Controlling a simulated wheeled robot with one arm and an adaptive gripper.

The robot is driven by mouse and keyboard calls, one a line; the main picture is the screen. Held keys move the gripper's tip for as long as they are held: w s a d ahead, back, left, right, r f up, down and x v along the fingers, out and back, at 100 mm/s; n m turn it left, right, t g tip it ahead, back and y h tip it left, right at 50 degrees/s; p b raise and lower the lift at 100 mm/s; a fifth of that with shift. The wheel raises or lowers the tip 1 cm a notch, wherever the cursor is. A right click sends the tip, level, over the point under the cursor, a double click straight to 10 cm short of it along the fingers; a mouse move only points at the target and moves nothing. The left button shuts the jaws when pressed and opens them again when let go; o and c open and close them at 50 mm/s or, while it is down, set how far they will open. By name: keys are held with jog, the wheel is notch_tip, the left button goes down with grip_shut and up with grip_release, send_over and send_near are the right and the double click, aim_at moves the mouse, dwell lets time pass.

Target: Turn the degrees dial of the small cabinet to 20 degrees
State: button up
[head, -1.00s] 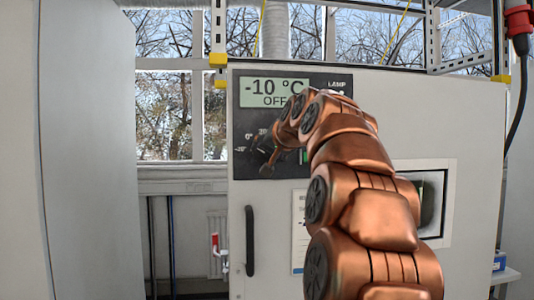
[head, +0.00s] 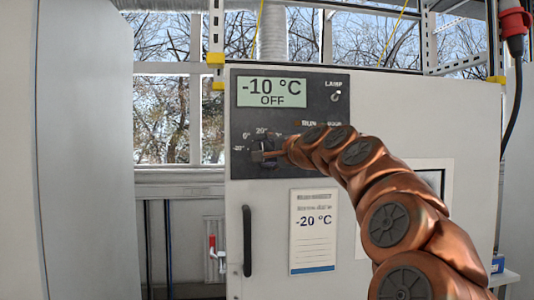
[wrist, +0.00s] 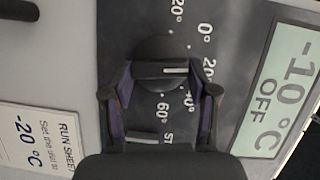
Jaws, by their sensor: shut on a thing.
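The degrees dial (wrist: 148,70) is a round dark knob with a raised grip bar on the cabinet's dark panel; in the head view the dial (head: 266,150) is partly covered by my gripper. My gripper (wrist: 160,92) has one finger on each side of the dial and is shut on it. The white mark on the dial bar points toward the display side, roughly at the 20° label. Printed labels run around the dial. The display (head: 271,93) reads -10 °C and OFF.
A run sheet (head: 313,232) on the cabinet door (head: 268,210) reads -20 °C. A black door handle (head: 248,241) is at the left. The lamp switch (head: 335,96) is at the panel's upper right. A tall grey cabinet side (head: 90,150) stands at the left.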

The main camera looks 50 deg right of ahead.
jog(key=shift+f+m, duration=0.15)
jog(key=shift+m, duration=0.45)
jog(key=shift+t, duration=0.3)
jog(key=o, duration=1.2)
jog(key=shift+c, duration=0.2)
jog(key=shift+s, duration=0.15)
jog(key=v, duration=1.1)
jog(key=shift+s, duration=0.35)
jog(key=shift+a, duration=0.1)
